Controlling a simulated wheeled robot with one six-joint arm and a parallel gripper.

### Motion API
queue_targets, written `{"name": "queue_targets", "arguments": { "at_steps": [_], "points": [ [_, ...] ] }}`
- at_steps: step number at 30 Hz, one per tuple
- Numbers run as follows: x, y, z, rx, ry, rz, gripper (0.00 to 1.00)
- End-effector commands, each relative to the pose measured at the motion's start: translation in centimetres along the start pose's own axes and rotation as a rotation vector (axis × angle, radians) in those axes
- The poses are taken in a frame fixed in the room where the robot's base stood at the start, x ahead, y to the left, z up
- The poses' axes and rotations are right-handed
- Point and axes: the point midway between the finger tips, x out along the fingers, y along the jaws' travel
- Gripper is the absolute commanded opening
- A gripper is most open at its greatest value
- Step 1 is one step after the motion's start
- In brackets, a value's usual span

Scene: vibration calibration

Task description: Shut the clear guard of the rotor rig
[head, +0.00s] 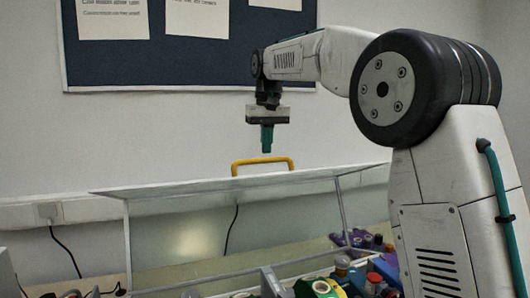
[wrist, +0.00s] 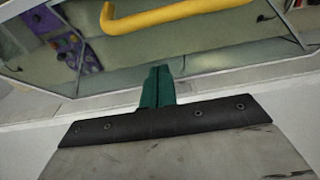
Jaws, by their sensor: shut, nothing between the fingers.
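The clear guard (head: 190,235) of the rotor rig has thin pale frame edges and stands raised, its top edge running across the head view. A yellow bar handle (head: 263,164) sits on that top edge. The handle also crosses the top of the wrist view (wrist: 178,16), with clear panel around it. My gripper (head: 266,150) has teal fingers pressed together, pointing down just above the handle in the head view. In the wrist view the fingers (wrist: 157,86) are apart from the handle, with nothing between them. The rotor itself cannot be made out.
Purple pieces (head: 355,239) lie behind the guard's right side. A pale wall with a cable trunking (head: 60,210) and a dark notice board (head: 160,60) stands behind.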

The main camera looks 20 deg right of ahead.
Motion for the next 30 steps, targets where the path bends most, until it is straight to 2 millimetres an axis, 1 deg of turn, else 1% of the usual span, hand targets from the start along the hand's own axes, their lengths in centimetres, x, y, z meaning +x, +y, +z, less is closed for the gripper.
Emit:
{"name": "queue_targets", "arguments": {
  "at_steps": [1, 3, 4, 5, 7, 12, 16, 23, 24, 27, 30],
  "points": [
    [1.2, -0.1, 0.1, -0.001, -0.003, 0.0, 0.0],
    [2.6, -0.1, 0.1, -0.001, -0.003, 0.0, 0.0],
    [2.7, -0.1, 0.3, -0.001, 0.0, 0.0, 0.0],
    [2.1, -0.1, 0.9, -0.001, 0.004, 0.0, 0.0],
    [1.8, -0.1, 1.9, -0.001, 0.003, 0.0, 0.0],
    [1.3, -0.2, 3.4, -0.002, 0.002, 0.0, 0.0],
    [1.2, -0.3, 3.8, -0.003, 0.001, 0.0, 0.0],
    [1.2, -0.2, 3.8, -0.003, 0.001, 0.0, 0.0],
    [1.2, -2.0, 3.8, -0.009, 0.001, -0.001, 0.0],
    [1.1, -0.7, 3.9, -0.002, 0.005, 0.0, 0.0],
    [0.9, 0.1, 4.2, 0.004, 0.02, 0.001, 0.0]
  ]
}}
